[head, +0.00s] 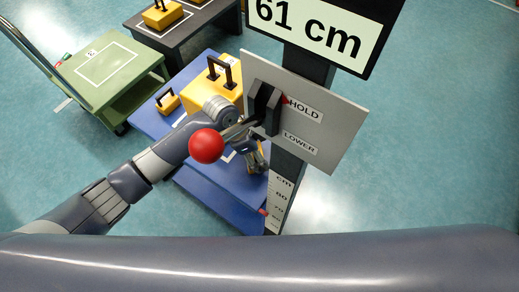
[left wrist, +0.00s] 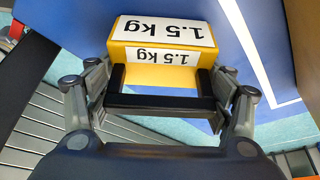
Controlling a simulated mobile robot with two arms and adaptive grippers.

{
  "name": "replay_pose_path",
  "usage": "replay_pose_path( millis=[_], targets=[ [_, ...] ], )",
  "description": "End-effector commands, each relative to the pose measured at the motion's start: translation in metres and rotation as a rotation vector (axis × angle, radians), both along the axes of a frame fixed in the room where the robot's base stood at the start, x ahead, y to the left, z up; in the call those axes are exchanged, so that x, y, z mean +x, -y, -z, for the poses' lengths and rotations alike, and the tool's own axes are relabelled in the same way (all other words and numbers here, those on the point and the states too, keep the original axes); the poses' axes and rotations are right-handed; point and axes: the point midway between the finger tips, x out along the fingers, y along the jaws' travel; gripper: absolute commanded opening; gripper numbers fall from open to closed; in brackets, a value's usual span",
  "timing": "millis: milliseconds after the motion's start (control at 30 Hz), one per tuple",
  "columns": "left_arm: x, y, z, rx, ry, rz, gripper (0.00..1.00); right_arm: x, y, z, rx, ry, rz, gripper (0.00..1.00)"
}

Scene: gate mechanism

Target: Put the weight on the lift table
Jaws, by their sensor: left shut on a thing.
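In the left wrist view, a yellow weight (left wrist: 160,75) labelled 1.5 kg has a black handle (left wrist: 160,105) that lies between the fingers of my left gripper (left wrist: 160,100), shut on it. In the head view, my left gripper (head: 256,158) is over the blue table, beside the scaled post and partly behind the lever. The held weight is mostly hidden there. The blue table (head: 210,195), which looks like the lift table, stands next to the post. I cannot tell whether the weight touches it. My right gripper is not in view.
A red lever knob (head: 206,146) is close to my left arm, on a HOLD/LOWER panel (head: 335,120). The display (head: 320,28) reads 61 cm. A large yellow weight (head: 205,88) and a small one (head: 168,102) stand on blue. A green cart (head: 110,75) is left.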

Motion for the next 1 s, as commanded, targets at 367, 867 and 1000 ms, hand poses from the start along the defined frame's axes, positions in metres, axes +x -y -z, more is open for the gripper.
replay_pose_path(
  millis=[367, 867, 1000],
  targets=[
    [0.000, 0.000, 0.002, 0.000, 0.000, 0.000, 0.95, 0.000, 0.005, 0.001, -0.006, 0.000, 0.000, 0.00],
    [-0.001, -0.013, -0.033, 0.000, 0.005, 0.001, 0.95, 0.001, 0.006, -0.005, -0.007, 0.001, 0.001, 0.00],
    [-0.003, -0.025, -0.062, 0.000, 0.005, 0.001, 0.95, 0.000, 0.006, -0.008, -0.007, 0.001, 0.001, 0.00]
  ],
)
